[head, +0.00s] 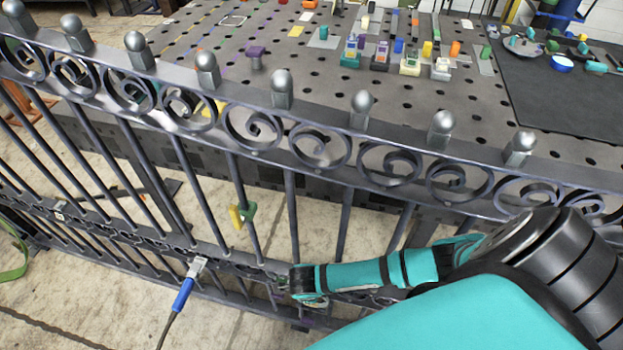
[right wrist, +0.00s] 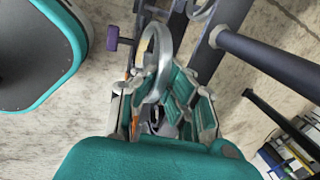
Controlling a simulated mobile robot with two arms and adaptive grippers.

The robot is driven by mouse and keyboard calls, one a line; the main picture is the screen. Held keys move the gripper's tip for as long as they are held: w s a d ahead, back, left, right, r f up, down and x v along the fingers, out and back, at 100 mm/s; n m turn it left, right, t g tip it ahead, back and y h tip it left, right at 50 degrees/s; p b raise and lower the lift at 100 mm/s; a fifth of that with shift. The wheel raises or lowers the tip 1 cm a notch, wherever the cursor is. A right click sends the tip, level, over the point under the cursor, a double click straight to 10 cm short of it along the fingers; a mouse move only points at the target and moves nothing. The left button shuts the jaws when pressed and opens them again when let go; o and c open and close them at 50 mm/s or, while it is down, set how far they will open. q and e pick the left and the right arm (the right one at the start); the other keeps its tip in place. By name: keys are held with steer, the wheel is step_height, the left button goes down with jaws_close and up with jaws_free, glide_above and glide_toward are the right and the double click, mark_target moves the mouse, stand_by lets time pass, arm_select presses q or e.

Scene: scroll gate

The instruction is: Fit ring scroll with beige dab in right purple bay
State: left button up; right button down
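The dark metal gate (head: 320,160) crosses the head view, with a row of scrolls under its top rail and a lower band. My right arm reaches down to the lower band, with its gripper (head: 298,283) close to it. In the right wrist view a grey metal ring scroll (right wrist: 153,50) stands between the fingers of my right gripper (right wrist: 160,97). Whether the fingers press on it I cannot tell. No beige dab can be made out on it. A small purple piece (right wrist: 115,40) shows left of the ring. The purple bays cannot be made out clearly. My left gripper is not in view.
Behind the gate a perforated table (head: 330,75) holds several small coloured parts. A blue-handled tool (head: 183,292) with a cable is at the lower band, left of my right gripper. Yellow and green pieces (head: 241,214) show at the bars. Gate bars (right wrist: 265,58) lie close to my right gripper.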

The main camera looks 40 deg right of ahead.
steer(key=shift+w+p, duration=0.2)
steer(key=shift+p, duration=0.3)
stand_by(1.2)
steer(key=shift+f+b, duration=1.05)
steer(key=shift+f, duration=0.75)
stand_by(1.5)
steer(key=c, duration=1.4)
jaws_free()
steer(key=shift+d, duration=0.1)
steer(key=shift+r, duration=0.1)
